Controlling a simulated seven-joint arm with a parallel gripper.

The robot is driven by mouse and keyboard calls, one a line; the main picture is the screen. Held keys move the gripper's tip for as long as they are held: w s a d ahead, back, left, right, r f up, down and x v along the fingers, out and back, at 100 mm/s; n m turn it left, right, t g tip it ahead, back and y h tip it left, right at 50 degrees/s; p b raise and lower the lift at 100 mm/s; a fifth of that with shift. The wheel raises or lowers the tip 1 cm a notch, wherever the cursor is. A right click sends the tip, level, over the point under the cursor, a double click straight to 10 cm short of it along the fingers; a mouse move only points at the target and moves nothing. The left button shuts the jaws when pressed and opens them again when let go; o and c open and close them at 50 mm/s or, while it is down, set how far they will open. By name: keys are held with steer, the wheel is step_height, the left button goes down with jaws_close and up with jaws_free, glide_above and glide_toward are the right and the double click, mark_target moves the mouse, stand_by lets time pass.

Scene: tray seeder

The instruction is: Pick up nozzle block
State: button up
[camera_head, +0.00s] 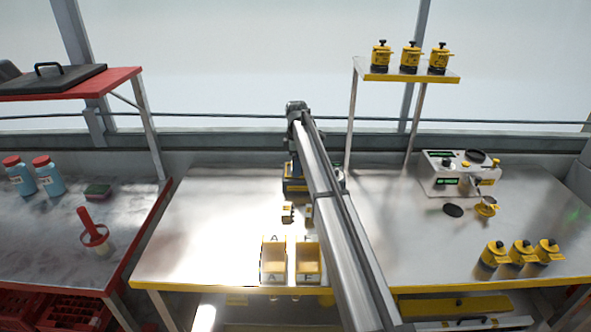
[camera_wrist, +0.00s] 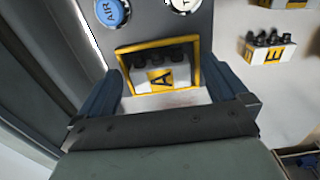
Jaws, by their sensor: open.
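In the wrist view, a nozzle block (camera_wrist: 160,75) with a yellow plate marked A and dark nozzles sits inside a yellow-framed slot (camera_wrist: 197,76) on a grey machine. My gripper (camera_wrist: 164,77) is open, its blue fingers on either side of the slot, with nothing held. I cannot tell whether the fingers touch anything. A second nozzle block (camera_wrist: 268,50), marked E, stands apart on the metal table to the right. In the head view, my arm hides much of the machine (camera_head: 295,185), and a small block (camera_head: 288,212) stands in front of it.
Two yellow bins (camera_head: 273,276) (camera_head: 308,278) stand at the table's front edge. A blue AIR gauge (camera_wrist: 112,12) and a white gauge are above the slot. Yellow-topped jars (camera_head: 520,252) and a white device (camera_head: 455,180) stand at right. The table's left part is clear.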

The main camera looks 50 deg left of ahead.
steer(key=shift+c, duration=0.5)
steer(key=c, duration=1.1)
